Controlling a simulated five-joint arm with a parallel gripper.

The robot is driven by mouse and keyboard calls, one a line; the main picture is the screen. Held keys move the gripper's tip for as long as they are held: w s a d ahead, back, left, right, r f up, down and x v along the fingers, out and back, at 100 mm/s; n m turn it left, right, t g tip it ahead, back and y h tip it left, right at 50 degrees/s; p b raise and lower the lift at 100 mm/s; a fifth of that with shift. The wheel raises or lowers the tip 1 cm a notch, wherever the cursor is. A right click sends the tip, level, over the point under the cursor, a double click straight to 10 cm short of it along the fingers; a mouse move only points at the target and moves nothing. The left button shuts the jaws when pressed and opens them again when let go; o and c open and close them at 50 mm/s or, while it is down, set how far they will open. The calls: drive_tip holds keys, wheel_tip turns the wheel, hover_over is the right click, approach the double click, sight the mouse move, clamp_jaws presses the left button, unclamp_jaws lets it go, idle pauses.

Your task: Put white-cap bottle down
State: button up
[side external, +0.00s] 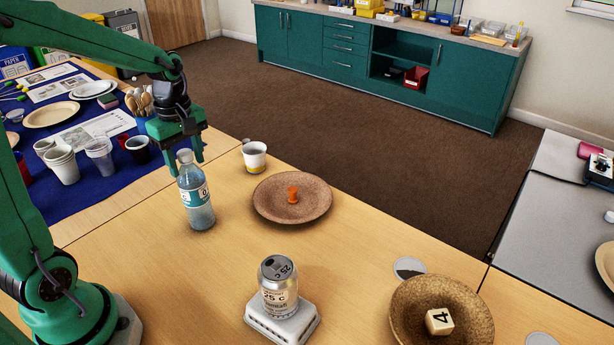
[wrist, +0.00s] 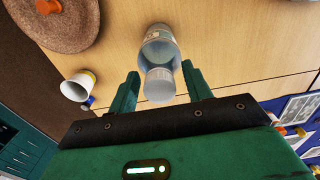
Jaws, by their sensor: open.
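The white-cap bottle (side external: 196,198) is clear with a white and teal label and stands upright on the wooden table. My gripper (side external: 185,160) is just above it, around the height of its cap. In the wrist view the bottle (wrist: 160,50) shows from above, its white cap (wrist: 159,85) between the two fingers of my gripper (wrist: 163,78). The fingers are apart, with a gap on each side of the cap. The gripper is open and holds nothing.
A brown plate (side external: 264,206) with an orange peg (side external: 292,194) and a white cup (side external: 255,157) are right of the bottle. A can (side external: 278,285) stands on a white scale (side external: 256,321) in front. A brown bowl (side external: 480,310) holds a numbered cube (side external: 439,321). The table around the bottle is bare.

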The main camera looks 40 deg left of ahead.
drive_tip(key=shift+r, duration=0.1)
wheel_tip(320, 180, up, 13)
idle(0.7)
idle(0.5)
drive_tip(key=s+d+f+m+t, duration=0.5)
drive_tip(key=s+d+m, duration=0.5)
drive_tip(key=m, duration=0.8)
drive_tip(key=shift+s+t, duration=0.25)
drive_tip(key=shift+t, duration=0.05)
